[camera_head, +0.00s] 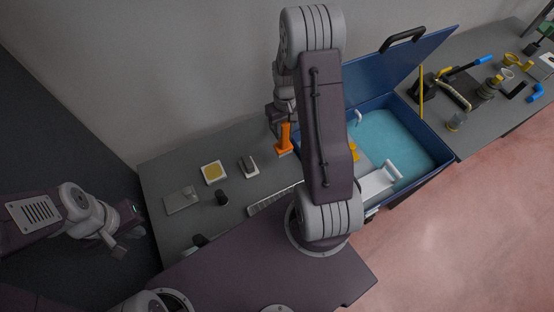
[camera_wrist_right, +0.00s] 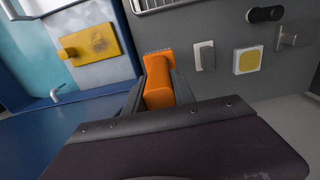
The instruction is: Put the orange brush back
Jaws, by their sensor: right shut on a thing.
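The orange brush (camera_head: 284,138) is upright in my right gripper (camera_head: 283,124), above or at the grey bench beside the left edge of the blue bin. In the right wrist view the brush (camera_wrist_right: 159,84) sits between the two fingers (camera_wrist_right: 158,92), its bristle end pointing away from the gripper. I cannot tell whether the bristles touch the bench. My left gripper (camera_head: 128,246) hangs at the far left, away from the brush, and its jaws are too small to read.
The blue bin (camera_head: 437,150) has its lid raised and holds teal liquid and a yellow block (camera_wrist_right: 90,45). A yellow-topped square (camera_head: 213,173), a pale block (camera_head: 249,166), a black cylinder (camera_head: 221,198) and a metal plate (camera_head: 183,200) lie on the bench. Tools crowd the far right.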

